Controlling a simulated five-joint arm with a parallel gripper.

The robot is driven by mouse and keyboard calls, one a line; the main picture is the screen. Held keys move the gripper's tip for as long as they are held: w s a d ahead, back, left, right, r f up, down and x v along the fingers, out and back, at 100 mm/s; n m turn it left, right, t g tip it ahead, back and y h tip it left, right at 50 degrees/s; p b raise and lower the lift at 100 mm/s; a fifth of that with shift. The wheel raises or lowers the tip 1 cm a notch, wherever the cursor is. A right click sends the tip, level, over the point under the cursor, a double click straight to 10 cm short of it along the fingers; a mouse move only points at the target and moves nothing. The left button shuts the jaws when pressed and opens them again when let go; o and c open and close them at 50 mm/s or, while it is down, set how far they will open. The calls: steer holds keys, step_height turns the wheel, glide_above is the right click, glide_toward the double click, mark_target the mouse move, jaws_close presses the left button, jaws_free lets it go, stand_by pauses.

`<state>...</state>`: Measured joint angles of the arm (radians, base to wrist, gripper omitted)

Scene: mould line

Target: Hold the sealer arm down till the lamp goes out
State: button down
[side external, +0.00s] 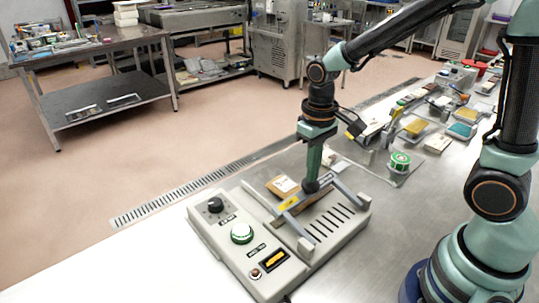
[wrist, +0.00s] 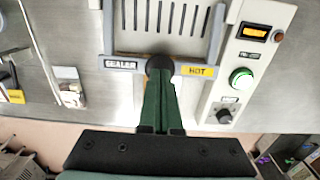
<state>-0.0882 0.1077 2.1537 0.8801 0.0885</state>
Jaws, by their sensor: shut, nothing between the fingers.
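The sealer (side external: 345,222) is a pale grey machine on the steel bench. Its U-shaped arm has a front bar with a grey SEALER label (wrist: 121,64) and a yellow HOT label (wrist: 197,71). My gripper (side external: 311,186) is shut and empty, pointing down at the middle of this bar; its tip (wrist: 160,66) appears to touch the bar between the labels. The bar looks low over the bed, but I cannot tell whether it is fully down. On the control panel, a round green-rimmed lamp (wrist: 241,77) looks lit, with a bright pale centre. It also shows in the side view (side external: 241,233).
The panel also has a black knob (side external: 215,205), an amber display (side external: 275,260) and a small reddish-brown round fitting (side external: 255,273). A tan packet (side external: 283,186) lies beside the bar. A green-and-white roll (side external: 399,161) and several items occupy the bench farther back.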

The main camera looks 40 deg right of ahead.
steer(key=shift+f, duration=1.5)
steer(key=shift+s, duration=0.1)
stand_by(3.4)
steer(key=shift+r, duration=2)
step_height(320, 180, up, 6)
steer(key=shift+r, duration=0.1)
steer(key=s+d+r+t, duration=0.3)
steer(key=s+r+t, duration=0.2)
steer(key=shift+t, duration=0.3)
